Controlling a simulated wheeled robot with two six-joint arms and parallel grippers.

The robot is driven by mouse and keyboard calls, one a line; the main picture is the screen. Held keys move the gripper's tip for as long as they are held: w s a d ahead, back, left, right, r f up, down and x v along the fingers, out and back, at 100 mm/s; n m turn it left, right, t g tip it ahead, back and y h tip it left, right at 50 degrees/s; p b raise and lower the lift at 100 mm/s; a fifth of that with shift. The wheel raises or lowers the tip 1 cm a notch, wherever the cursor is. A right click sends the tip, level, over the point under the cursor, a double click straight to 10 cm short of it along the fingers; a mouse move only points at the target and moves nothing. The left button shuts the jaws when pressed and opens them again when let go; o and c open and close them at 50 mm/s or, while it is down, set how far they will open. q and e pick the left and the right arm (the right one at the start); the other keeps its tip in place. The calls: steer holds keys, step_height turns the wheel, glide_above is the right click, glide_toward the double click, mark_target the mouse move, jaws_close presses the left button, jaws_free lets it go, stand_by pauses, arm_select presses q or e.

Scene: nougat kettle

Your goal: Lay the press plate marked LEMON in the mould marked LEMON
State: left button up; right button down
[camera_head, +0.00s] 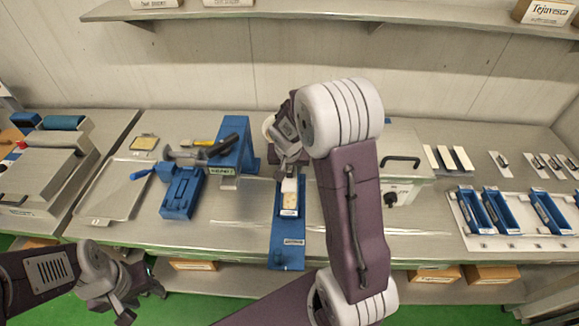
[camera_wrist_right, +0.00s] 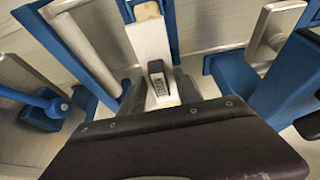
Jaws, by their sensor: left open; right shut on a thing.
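My right gripper (camera_head: 289,163) is shut on a pale press plate (camera_head: 290,185) over a long blue mould (camera_head: 287,232) at the middle of the bench. A cream block (camera_head: 289,203) shows in the mould in front of the plate. In the right wrist view the pale plate (camera_wrist_right: 150,45) has a dark grip with a small label (camera_wrist_right: 158,82); I cannot read it surely. The mould's front label is too small to read. Whether the plate touches the block cannot be told. My left gripper (camera_head: 122,292) is open and empty, low at the front left.
A blue press stand (camera_head: 237,145) and a blue fixture (camera_head: 181,192) stand to the left. A metal box (camera_head: 405,165) stands right of my right arm. Further right are loose pale plates (camera_head: 445,158) and a white tray (camera_head: 480,240) holding several blue moulds. A shelf (camera_head: 300,8) hangs above.

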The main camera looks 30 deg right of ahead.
steer(key=f+b, duration=0.1)
steer(key=f, duration=0.1)
steer(key=f+b, duration=0.1)
steer(key=f, duration=0.1)
steer(key=shift+w+d+f+b, duration=0.1)
steer(key=shift+w+d+b, duration=0.1)
steer(key=shift+d+b, duration=0.15)
steer(key=f+b, duration=0.4)
steer(key=shift+a, duration=0.2)
steer(key=shift+f+b, duration=0.2)
steer(key=shift+b, duration=0.2)
steer(key=shift+d, duration=0.1)
steer(key=shift+r, duration=0.1)
steer(key=shift+s, duration=0.1)
steer(key=shift+f+b, duration=0.2)
steer(key=shift+b, duration=0.25)
steer(key=shift+f+b, duration=0.25)
steer(key=shift+b, duration=0.15)
